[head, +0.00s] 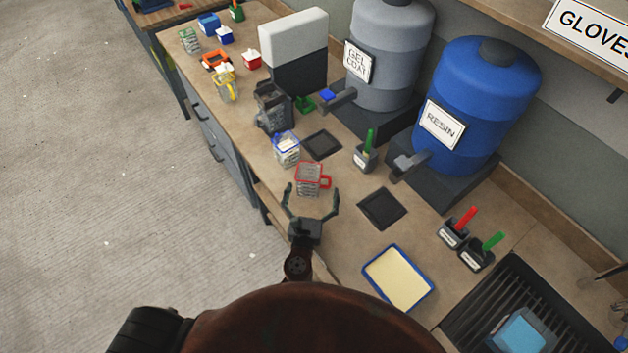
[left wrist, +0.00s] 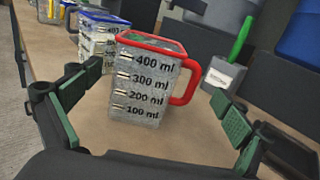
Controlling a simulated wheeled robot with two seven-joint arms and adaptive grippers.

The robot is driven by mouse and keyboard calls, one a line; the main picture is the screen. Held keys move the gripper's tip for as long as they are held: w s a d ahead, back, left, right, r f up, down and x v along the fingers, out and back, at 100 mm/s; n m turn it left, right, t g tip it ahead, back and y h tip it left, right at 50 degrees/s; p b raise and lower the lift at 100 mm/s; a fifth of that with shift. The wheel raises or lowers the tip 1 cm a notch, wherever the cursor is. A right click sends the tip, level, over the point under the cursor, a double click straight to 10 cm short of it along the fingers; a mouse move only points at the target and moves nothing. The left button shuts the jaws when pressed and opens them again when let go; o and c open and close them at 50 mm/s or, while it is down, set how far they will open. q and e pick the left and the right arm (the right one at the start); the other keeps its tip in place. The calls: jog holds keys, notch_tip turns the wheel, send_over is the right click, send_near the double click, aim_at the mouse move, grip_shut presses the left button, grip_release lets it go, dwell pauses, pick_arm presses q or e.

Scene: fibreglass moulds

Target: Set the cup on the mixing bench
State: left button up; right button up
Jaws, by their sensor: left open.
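A clear measuring cup with a red rim and red handle (head: 309,178) stands upright on the wooden bench (head: 408,232). In the left wrist view the cup (left wrist: 145,82) shows marks from 100 ml to 400 ml, with its handle to the right. My left gripper (head: 312,194) is open just in front of the cup, its fingers pointing at it. In the left wrist view the green-padded fingers (left wrist: 155,112) are wide apart to either side, with the cup beyond and between them, apparently untouched. My right gripper is not in view.
A blue-rimmed cup (head: 286,150) stands close behind the red-rimmed one. Dark square pads (head: 382,208) lie in front of the grey gel coat drum (head: 388,60) and blue resin drum (head: 475,105). A blue-edged tray (head: 427,295) lies nearer. A yellow cup (head: 227,85) stands farther left.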

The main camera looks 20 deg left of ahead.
pick_arm(q)
jog(key=s, duration=0.5)
jog(key=s+d, duration=0.1)
jog(key=s, duration=0.2)
jog(key=shift+b, duration=0.3)
